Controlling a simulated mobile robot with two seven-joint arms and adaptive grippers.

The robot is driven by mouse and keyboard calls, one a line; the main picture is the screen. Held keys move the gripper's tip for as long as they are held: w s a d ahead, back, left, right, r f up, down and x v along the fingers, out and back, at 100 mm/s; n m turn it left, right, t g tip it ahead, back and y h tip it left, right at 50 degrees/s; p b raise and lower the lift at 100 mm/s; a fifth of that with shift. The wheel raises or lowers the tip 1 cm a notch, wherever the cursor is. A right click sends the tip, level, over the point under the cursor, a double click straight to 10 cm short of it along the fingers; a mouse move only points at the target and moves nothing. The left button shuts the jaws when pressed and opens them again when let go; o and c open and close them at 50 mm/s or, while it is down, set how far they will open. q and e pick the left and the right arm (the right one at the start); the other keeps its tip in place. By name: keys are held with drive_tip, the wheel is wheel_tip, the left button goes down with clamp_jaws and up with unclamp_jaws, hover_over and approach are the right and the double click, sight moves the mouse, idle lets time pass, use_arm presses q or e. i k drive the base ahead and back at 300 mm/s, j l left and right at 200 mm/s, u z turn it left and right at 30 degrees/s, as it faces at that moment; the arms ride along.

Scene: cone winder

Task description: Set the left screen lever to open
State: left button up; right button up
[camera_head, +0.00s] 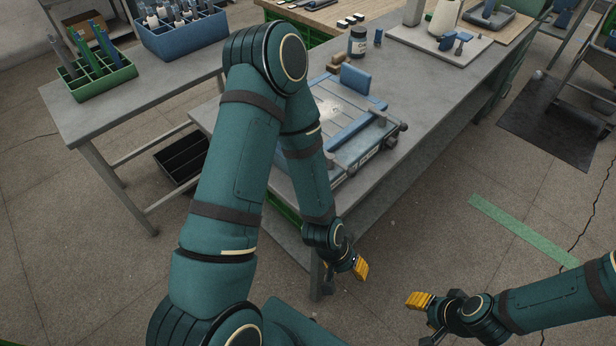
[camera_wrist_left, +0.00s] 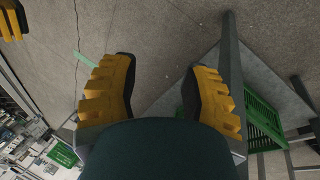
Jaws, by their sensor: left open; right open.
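A flat grey and blue device (camera_head: 338,112) lies on the grey workbench, with a blue block (camera_head: 355,79) upright at its back and dark knobs at its right end. I cannot make out which part is the left screen lever; my left arm hides the device's left side. My left gripper (camera_head: 358,268) hangs beside the workbench's front corner, away from the device. In the left wrist view its yellow fingers (camera_wrist_left: 160,95) are apart with nothing between them, over the floor. My right gripper (camera_head: 424,303) is open and empty over the floor at the lower right.
The grey workbench (camera_head: 425,105) also holds a jar (camera_head: 357,41) and, at the back, a pale board with a white bottle. A side table at left carries a green crate (camera_head: 100,75) and a blue crate (camera_head: 185,35).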

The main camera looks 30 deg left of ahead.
sight(330, 160)
drive_tip(key=i+l+u, duration=0.1)
drive_tip(key=u, duration=0.3)
drive_tip(key=l+u, duration=0.1)
drive_tip(key=u, duration=0.3)
drive_tip(key=i+l+u, duration=0.1)
drive_tip(key=u, duration=0.25)
